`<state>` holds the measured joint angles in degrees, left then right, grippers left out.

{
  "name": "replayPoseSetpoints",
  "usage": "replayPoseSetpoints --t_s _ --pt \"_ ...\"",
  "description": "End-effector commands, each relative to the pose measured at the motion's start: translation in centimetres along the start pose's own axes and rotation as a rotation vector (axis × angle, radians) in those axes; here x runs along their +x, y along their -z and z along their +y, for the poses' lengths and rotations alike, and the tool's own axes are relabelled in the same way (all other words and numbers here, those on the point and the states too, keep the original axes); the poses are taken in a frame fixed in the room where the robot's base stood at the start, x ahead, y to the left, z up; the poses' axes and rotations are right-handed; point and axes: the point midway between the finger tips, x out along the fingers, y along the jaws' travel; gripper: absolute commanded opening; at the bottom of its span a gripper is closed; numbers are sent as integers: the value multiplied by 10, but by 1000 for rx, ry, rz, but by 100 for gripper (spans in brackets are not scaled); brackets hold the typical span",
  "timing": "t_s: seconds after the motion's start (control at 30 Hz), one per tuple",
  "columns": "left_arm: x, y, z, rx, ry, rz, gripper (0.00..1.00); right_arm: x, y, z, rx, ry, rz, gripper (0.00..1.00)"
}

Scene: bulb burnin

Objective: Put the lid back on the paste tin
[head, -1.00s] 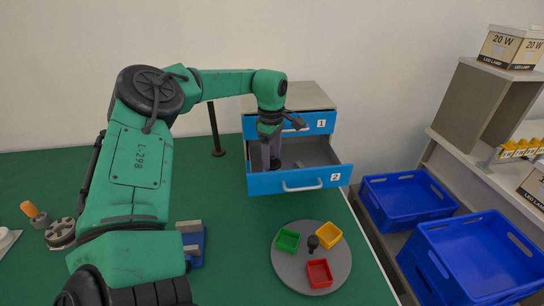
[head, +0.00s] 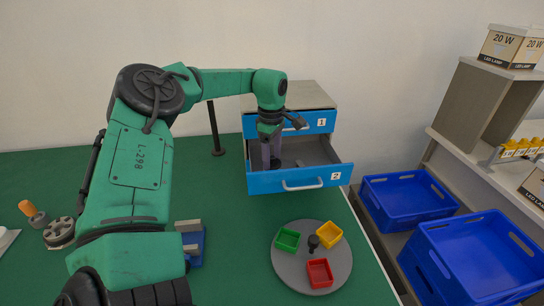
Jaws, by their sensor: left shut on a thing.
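My left gripper (head: 271,152) reaches down into the open drawer 2 (head: 318,177). Its fingers are shut on a small dark thing (head: 275,163) low in the drawer. Most of that thing is hidden by the fingers and the drawer front, so I cannot tell whether it is the lid. A round grey thing (head: 60,232) lies on the green table at the far left; I cannot tell whether it is the paste tin. My right gripper is not in view.
A round grey tray (head: 285,270) holds green, yellow and red square cups around a black knob. A blue-and-grey block (head: 191,245) stands beside my arm. Blue crates (head: 405,200) and a shelf are at the right. Drawer 1 (head: 318,123) is shut.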

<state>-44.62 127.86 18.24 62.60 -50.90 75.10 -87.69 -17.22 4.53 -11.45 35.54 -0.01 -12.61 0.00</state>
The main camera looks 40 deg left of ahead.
Motion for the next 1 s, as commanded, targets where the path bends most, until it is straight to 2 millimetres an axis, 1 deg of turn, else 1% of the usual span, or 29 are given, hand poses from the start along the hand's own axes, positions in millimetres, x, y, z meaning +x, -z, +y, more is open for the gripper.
replayPoseSetpoints --t_s 0.3,0.33,0.37,0.4,0.8,1.0 --pt "0 0 0 0 0 0 14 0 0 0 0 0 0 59" --pt "0 0 0 0 0 0 72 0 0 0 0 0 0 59" --pt "0 0 0 0 0 0 84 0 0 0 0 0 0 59" --pt "0 0 0 0 0 0 99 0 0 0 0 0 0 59" --pt "0 0 0 0 1 0 100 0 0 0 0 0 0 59" --pt "-14 0 0 0 0 1 100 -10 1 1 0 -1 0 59"
